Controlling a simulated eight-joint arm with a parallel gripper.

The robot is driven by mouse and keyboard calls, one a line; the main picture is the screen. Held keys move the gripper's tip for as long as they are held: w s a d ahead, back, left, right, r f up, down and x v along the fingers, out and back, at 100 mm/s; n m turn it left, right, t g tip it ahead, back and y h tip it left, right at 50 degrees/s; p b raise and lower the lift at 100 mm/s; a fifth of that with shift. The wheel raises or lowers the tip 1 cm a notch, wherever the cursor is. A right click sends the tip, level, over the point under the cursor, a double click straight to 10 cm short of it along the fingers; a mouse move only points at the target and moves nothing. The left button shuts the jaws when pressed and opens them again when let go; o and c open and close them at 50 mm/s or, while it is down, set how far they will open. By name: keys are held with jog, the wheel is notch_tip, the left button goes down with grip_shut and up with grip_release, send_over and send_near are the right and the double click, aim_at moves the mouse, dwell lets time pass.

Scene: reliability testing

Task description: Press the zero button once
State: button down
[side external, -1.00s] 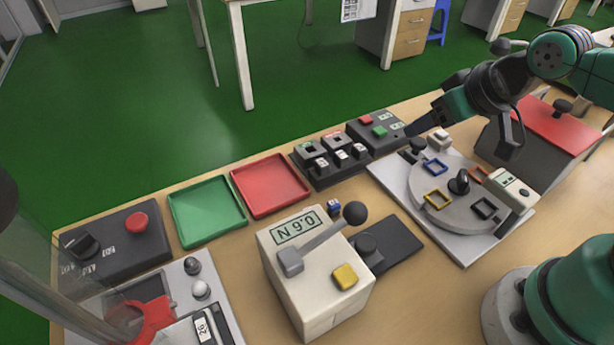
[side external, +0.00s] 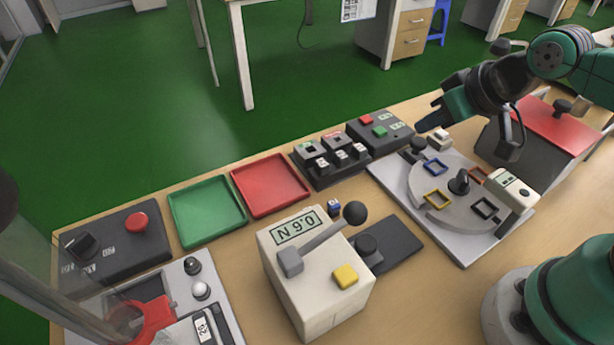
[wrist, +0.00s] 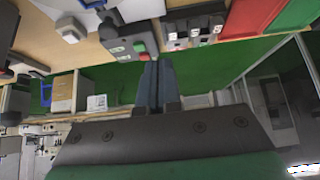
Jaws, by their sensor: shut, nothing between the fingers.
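A white block-shaped tester (side external: 300,285) stands at the front middle in the side view. Its tilted display (side external: 296,229) seems to read 0.6 N, upside down to this view. A yellow button (side external: 345,276) is on its top, beside a lever with a black knob (side external: 355,213). No zero label is legible on any button. In the wrist view my closed fingers (wrist: 157,70) are near the dark button box (wrist: 128,40); the tester is not identifiable there.
The dark box with red and green buttons (side external: 380,131) and a row of switches (side external: 340,155) lie along the far edge. A round dial plate (side external: 418,190) and a red-lidded bin (side external: 560,126) are at right. Green (side external: 207,210) and red (side external: 270,184) trays lie left.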

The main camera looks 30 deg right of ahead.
dwell(0.8)
notch_tip(320, 180, up, 7)
jog(key=n+g+y, duration=0.8)
jog(key=n+y, duration=0.1)
jog(key=n, duration=0.1)
send_over(353, 271)
jog(key=shift+f, duration=0.2)
jog(key=shift+f, duration=4.4)
jog(key=shift+f, duration=0.1)
jog(key=shift+f, duration=0.35)
